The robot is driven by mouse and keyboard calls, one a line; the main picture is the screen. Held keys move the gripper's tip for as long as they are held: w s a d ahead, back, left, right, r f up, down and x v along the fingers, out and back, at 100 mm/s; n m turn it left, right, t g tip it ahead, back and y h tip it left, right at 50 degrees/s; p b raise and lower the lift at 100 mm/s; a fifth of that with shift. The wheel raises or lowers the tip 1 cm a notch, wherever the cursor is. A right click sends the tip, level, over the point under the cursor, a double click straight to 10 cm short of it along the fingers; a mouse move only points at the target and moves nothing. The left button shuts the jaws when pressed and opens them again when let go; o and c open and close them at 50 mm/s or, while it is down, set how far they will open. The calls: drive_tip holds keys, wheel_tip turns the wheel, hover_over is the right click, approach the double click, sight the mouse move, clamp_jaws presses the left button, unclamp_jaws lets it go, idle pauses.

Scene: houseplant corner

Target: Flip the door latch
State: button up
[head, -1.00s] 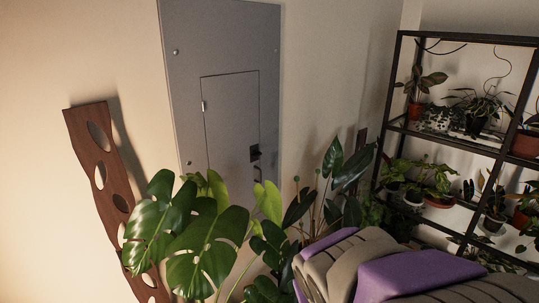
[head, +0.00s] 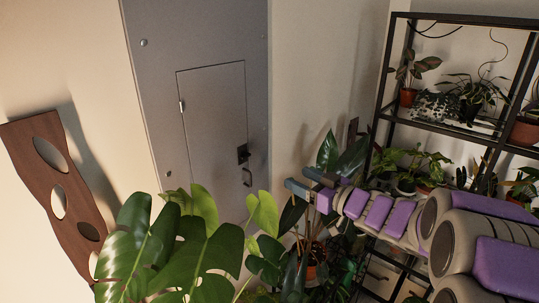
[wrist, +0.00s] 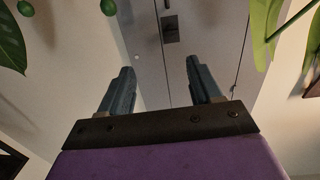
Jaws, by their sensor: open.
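The door latch (head: 243,153) is a small dark plate on the right edge of a small grey door (head: 212,120) set in a grey wall panel. A curved handle (head: 247,177) sits just below it. In the wrist view the latch (wrist: 171,33) shows at the top, beyond the fingers and between them. My gripper (head: 302,185) is to the right of the latch and lower in the head view, apart from it. In the wrist view my gripper (wrist: 158,78) has its two fingers wide apart with nothing between them.
A large-leaved plant (head: 195,245) stands in front of the panel's lower part. Dark-leaved plants (head: 345,160) are close behind my gripper. A black shelf (head: 450,130) with potted plants is at right. A brown board with holes (head: 60,185) leans at left.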

drive_tip(key=y+b, duration=0.1)
drive_tip(key=b, duration=0.2)
approach(247, 157)
drive_tip(key=x, duration=0.8)
drive_tip(key=shift+w+a+f, duration=0.1)
drive_tip(key=shift+w+a, duration=0.05)
drive_tip(key=shift+w, duration=0.05)
drive_tip(key=shift+c, duration=0.3)
drive_tip(key=c, duration=1)
drive_tip(key=shift+n, duration=0.3)
